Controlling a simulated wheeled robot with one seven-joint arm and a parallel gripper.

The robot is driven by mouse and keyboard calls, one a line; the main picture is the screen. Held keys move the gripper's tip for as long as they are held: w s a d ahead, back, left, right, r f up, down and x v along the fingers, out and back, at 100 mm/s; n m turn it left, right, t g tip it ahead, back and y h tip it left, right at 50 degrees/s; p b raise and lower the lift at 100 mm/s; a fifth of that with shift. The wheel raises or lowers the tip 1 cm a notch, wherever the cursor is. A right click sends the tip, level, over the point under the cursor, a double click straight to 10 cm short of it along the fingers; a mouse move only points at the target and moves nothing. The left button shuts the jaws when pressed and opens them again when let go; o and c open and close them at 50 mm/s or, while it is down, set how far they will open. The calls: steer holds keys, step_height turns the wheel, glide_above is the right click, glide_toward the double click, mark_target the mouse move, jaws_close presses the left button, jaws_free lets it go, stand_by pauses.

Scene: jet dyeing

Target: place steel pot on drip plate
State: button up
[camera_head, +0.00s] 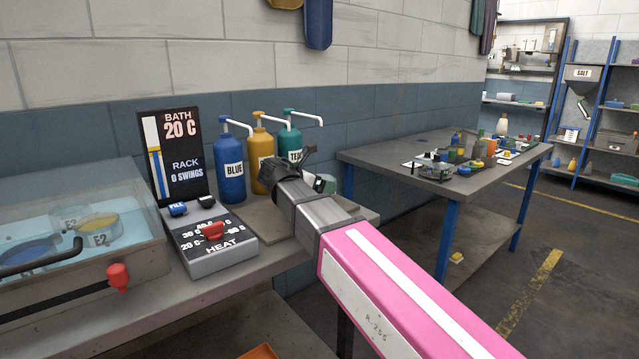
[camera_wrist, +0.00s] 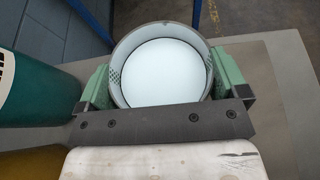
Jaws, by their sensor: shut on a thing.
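The steel pot (camera_wrist: 119,73) is a round grey vessel with a pale, smooth round area inside its rim, seen from above in the wrist view. The green pads of my gripper (camera_wrist: 165,82) press on it from both sides. In the head view my gripper (camera_head: 308,166) is in front of the teal bottle, and a small part of the pot (camera_head: 328,184) shows beside it. A flat grey-brown plate (camera_head: 284,226), apparently the drip plate, lies by the pump bottles, partly hidden by my arm. I cannot tell whether the pot touches it.
Blue (camera_head: 229,168), yellow (camera_head: 259,150) and teal (camera_head: 289,138) pump bottles stand close to the left of my gripper. A heat control box (camera_head: 208,246) and a water bath (camera_head: 75,225) are further left. Another table (camera_head: 390,160) with small items stands at the right.

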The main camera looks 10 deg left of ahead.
steer(key=shift+f, duration=0.1)
steer(key=o, duration=0.9)
steer(key=v, duration=1.2)
steer(key=shift+r, duration=0.2)
